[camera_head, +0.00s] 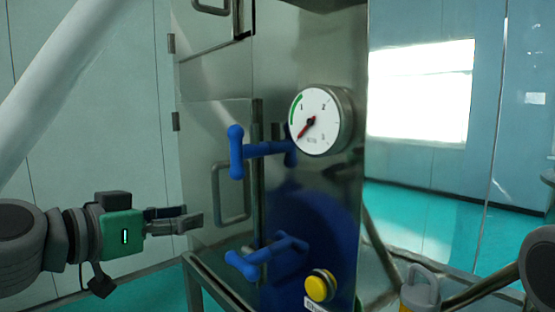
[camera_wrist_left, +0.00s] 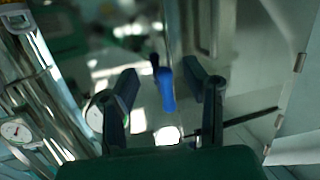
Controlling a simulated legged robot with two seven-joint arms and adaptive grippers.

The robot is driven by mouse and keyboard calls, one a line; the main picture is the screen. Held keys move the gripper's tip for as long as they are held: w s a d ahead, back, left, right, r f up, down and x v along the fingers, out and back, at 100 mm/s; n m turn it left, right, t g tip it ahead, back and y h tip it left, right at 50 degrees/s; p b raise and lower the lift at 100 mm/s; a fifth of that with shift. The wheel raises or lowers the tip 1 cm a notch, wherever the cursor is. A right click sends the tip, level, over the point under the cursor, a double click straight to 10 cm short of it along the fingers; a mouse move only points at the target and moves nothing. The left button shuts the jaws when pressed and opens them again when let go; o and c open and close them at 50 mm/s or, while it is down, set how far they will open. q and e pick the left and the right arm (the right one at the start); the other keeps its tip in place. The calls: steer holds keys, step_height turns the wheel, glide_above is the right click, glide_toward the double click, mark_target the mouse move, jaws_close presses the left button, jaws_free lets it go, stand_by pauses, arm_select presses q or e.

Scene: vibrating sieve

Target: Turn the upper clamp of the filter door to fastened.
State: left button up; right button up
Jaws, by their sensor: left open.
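The upper clamp (camera_head: 262,149) is a blue handle on the front of the steel filter housing, beside the gauge. Its near end is an upright bar, joined by a level arm to the door edge. The lower clamp (camera_head: 266,254) is a similar blue handle below, its bar lying more sideways. My left gripper (camera_head: 183,217) is open and empty, left of and lower than the upper clamp, apart from both clamps. In the left wrist view a blue clamp handle (camera_wrist_left: 166,88) shows beyond and between the open fingers (camera_wrist_left: 160,75); which clamp cannot be told. My right gripper is not in view.
A round gauge (camera_head: 320,120) sits right of the upper clamp. A steel door handle (camera_head: 231,193) lies between the left gripper and the clamps. A yellow button (camera_head: 319,286) is low on the housing. A grey-and-yellow object (camera_head: 420,291) stands at lower right.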

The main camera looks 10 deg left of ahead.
arm_select(q)
steer(key=t+h, duration=0.1)
glide_toward(232, 155)
steer(key=v, duration=0.3)
steer(key=shift+m+t, duration=0.3)
steer(key=shift+m, duration=0.2)
steer(key=b+x, duration=0.1)
steer(key=x, duration=0.2)
steer(key=b+x, duration=0.1)
steer(key=x, duration=0.2)
steer(key=d+x, duration=0.1)
steer(key=x, duration=0.3)
steer(key=shift+s+f+b, duration=0.15)
steer(key=shift+s+b, duration=0.15)
steer(key=shift+b, duration=0.1)
steer(key=w, duration=0.4)
steer(key=shift+w+f+p, duration=0.1)
steer(key=shift+w+p, duration=0.05)
steer(key=shift+p, duration=0.2)
steer(key=shift+d, duration=0.8)
steer(key=shift+c, duration=1.1)
steer(key=shift+d, duration=0.1)
jaws_close()
steer(key=shift+w+a+f, duration=0.1)
steer(key=shift+w+a, duration=0.1)
steer(key=shift+a, duration=0.1)
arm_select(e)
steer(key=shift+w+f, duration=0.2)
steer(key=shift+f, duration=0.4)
